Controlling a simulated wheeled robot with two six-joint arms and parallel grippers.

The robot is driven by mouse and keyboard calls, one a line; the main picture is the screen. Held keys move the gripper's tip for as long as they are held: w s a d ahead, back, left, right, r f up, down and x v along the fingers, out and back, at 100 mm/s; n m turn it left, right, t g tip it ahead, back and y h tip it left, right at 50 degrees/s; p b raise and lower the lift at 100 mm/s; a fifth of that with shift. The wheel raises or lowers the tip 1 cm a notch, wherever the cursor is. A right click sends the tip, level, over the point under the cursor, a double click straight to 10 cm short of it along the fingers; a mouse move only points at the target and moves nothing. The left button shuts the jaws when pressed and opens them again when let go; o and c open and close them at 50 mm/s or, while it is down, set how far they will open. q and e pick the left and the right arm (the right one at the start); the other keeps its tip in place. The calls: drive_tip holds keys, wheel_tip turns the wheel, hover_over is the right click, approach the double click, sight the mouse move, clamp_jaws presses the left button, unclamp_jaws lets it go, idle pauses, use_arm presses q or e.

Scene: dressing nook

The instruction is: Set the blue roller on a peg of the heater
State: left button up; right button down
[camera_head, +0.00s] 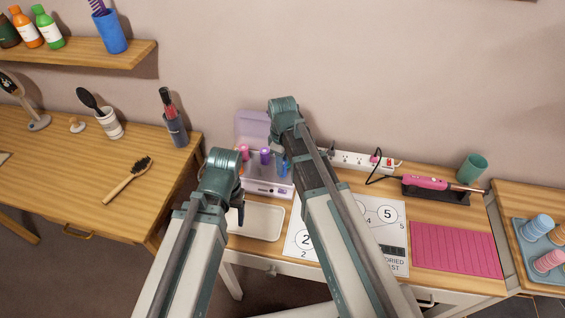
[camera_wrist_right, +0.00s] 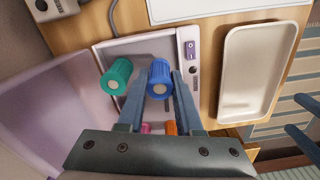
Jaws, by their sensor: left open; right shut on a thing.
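My right gripper (camera_head: 283,168) is shut on the blue roller (camera_wrist_right: 159,80), which is over the heater bed. A green roller (camera_wrist_right: 116,76) stands beside it in the right wrist view. An orange roller (camera_wrist_right: 170,128) is mostly hidden by my gripper. Whether the blue roller touches a peg is hidden. My left gripper (camera_head: 238,214) is open and empty above the white tray (camera_head: 263,222).
A numbered mat (camera_head: 393,213) and a pink mat (camera_head: 455,250) lie right of the tray. A power strip (camera_head: 362,160), pink curling iron (camera_head: 428,182) and green cup (camera_head: 471,168) line the back. A blue tray (camera_head: 527,250) with rollers is at far right.

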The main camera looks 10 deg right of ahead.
use_arm(q)
drive_tip(key=shift+f+b, duration=1.2)
drive_tip(key=shift+f, duration=0.05)
use_arm(e)
drive_tip(key=shift+f, duration=1.3)
drive_tip(key=c, duration=0.5)
unclamp_jaws()
use_arm(q)
drive_tip(key=shift+r, duration=0.15)
use_arm(e)
drive_tip(key=shift+r, duration=0.15)
use_arm(q)
wheel_tip(320, 180, up, 14)
drive_tip(key=p, duration=1.4)
drive_tip(key=shift+r+p, duration=0.15)
drive_tip(key=shift+p, duration=0.2)
use_arm(e)
wheel_tip(320, 180, up, 14)
drive_tip(key=shift+r, duration=0.2)
drive_tip(key=s+a+m, duration=0.3)
drive_tip(key=s, duration=0.5)
drive_tip(key=s+a+m+h, duration=0.1)
drive_tip(key=s+a+m, duration=0.2)
drive_tip(key=s, duration=0.4)
drive_tip(key=shift+s+m, duration=0.4)
